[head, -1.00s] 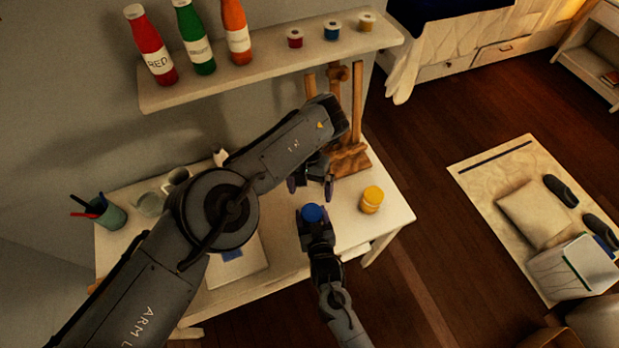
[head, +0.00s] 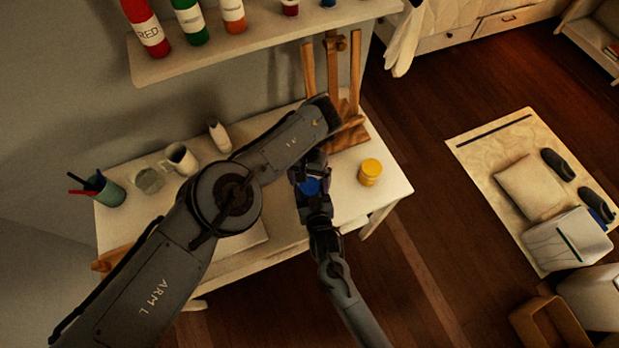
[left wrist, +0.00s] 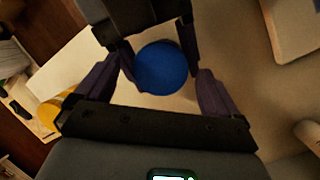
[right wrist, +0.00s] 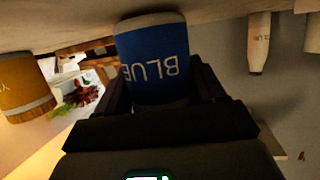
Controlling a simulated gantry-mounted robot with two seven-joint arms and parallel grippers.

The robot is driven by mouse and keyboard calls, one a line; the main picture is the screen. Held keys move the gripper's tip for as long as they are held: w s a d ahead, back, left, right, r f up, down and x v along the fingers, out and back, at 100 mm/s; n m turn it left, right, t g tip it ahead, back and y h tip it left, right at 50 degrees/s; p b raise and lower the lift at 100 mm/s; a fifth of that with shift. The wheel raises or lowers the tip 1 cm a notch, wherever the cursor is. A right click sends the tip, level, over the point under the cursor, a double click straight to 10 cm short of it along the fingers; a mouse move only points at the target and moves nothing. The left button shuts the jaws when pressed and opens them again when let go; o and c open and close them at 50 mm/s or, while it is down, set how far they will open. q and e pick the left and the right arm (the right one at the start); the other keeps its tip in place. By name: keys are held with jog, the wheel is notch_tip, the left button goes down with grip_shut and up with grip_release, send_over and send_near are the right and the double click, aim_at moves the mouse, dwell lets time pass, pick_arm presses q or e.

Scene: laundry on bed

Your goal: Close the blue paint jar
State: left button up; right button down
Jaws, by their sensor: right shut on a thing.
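The blue paint jar (right wrist: 152,60) has a white label band edge and the word BLUE, seen upside down in the right wrist view. My right gripper (right wrist: 155,95) is shut on the jar's sides. The jar's round blue top (left wrist: 161,67) faces up in the left wrist view, and it also shows in the head view (head: 310,187). My left gripper (left wrist: 158,62) is open above the jar, with its fingers on either side of the blue top. I cannot tell whether the fingers touch it, or whether the lid is fully seated.
A yellow jar (head: 370,172) stands on the white table (head: 385,205) to the right. A wooden easel (head: 340,90) stands behind. Cups (head: 181,159) and a pen holder (head: 108,191) are at the left. A shelf with bottles (head: 270,45) hangs above.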

pick_arm(q)
jog(key=c, duration=1.3)
jog(key=o, duration=1.2)
jog(key=shift+r, duration=2.3)
